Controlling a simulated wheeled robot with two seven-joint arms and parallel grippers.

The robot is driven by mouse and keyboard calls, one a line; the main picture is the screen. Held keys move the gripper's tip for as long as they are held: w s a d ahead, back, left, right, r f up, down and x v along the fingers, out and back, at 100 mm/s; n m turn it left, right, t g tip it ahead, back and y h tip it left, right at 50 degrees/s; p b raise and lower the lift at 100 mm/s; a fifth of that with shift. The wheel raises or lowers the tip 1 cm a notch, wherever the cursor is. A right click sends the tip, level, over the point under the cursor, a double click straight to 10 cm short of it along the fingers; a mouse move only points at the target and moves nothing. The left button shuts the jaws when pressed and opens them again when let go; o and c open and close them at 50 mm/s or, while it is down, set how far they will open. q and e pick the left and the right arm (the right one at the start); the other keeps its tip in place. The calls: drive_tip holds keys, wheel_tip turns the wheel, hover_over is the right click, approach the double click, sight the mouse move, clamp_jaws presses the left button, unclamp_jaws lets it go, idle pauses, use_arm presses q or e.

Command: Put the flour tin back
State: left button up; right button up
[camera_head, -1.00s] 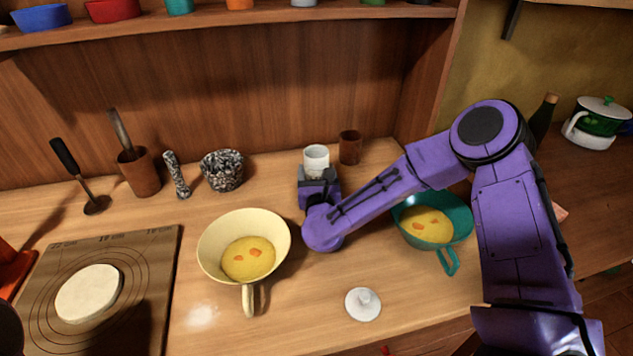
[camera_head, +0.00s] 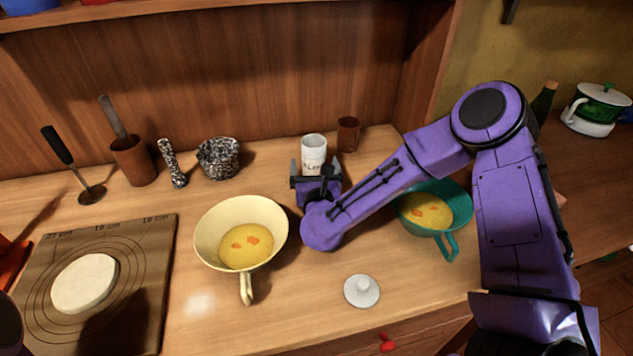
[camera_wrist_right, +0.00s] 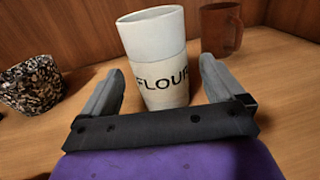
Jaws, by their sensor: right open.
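The flour tin (camera_head: 314,150) is a white cylinder with no lid on it, standing upright at the back of the counter. Its "FLOUR" label shows in the right wrist view (camera_wrist_right: 163,78). My right gripper (camera_head: 316,172) is open just in front of the tin. In the right wrist view its fingers (camera_wrist_right: 163,85) are spread, one to each side of the tin's near base, with gaps showing. A round white lid with a knob (camera_head: 362,291) lies on the counter near the front. My left gripper is not seen.
A brown mug (camera_head: 347,135) stands just right of the tin. A speckled bowl (camera_head: 218,158) is to the left. A cream pan (camera_head: 241,233) and a teal pan (camera_head: 447,219) flank my right arm. A board with dough (camera_head: 140,290) lies at left. A shelf (camera_head: 200,12) runs above.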

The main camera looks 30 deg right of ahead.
drive_tip(key=b+v, duration=0.2)
drive_tip(key=v, duration=0.7)
drive_tip(key=shift+a, duration=0.1)
drive_tip(key=shift+s, duration=0.25)
